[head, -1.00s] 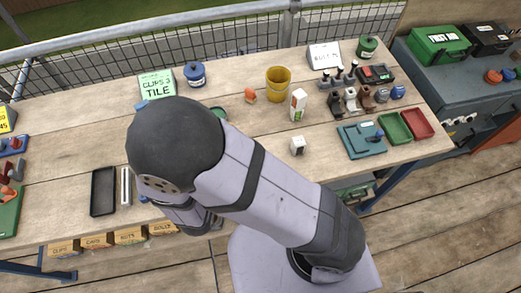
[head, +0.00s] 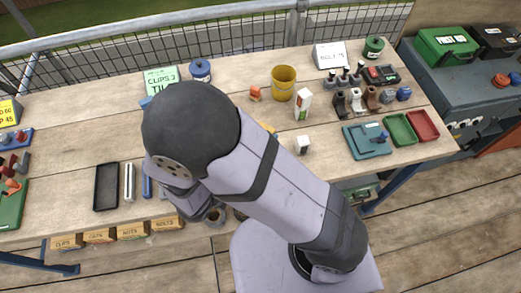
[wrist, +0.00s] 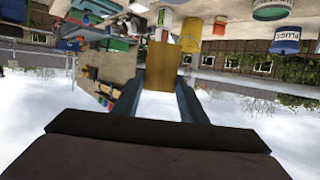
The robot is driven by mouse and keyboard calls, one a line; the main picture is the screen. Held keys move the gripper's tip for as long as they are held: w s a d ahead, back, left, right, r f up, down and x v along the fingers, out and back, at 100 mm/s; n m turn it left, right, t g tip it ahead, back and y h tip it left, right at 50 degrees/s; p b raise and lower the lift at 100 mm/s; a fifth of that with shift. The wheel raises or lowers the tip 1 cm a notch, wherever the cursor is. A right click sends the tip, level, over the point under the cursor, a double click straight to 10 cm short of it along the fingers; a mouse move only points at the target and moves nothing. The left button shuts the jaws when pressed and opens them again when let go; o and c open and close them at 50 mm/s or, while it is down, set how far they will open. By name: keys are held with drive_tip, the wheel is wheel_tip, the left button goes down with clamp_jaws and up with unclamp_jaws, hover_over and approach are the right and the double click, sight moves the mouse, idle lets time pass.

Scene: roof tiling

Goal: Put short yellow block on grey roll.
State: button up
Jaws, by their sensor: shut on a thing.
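My gripper (wrist: 160,100) is shut on a plain yellow-brown block (wrist: 162,66), which stands out between its two fingers in the wrist view. This looks like the short yellow block. The wrist view is upside down, and the block appears clear of any surface. In the head view my arm hides the gripper. A small yellow patch shows at the arm's upper edge there; I cannot tell what it is. I cannot make out the grey roll for certain in either view; it may be behind my arm.
A yellow bucket (head: 283,84), a white carton (head: 303,104) and a small white block (head: 302,145) stand on the wooden table (head: 70,150). A black tray (head: 107,187) lies at the left. Green and red trays (head: 423,126) and a teal plate (head: 366,141) are at the right.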

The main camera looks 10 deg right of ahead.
drive_tip(key=shift+f, duration=1.7)
drive_tip(key=shift+f, duration=0.1)
drive_tip(key=shift+f+p, duration=0.3)
drive_tip(key=shift+f, duration=1.5)
drive_tip(key=shift+f, duration=0.1)
drive_tip(key=o, duration=1)
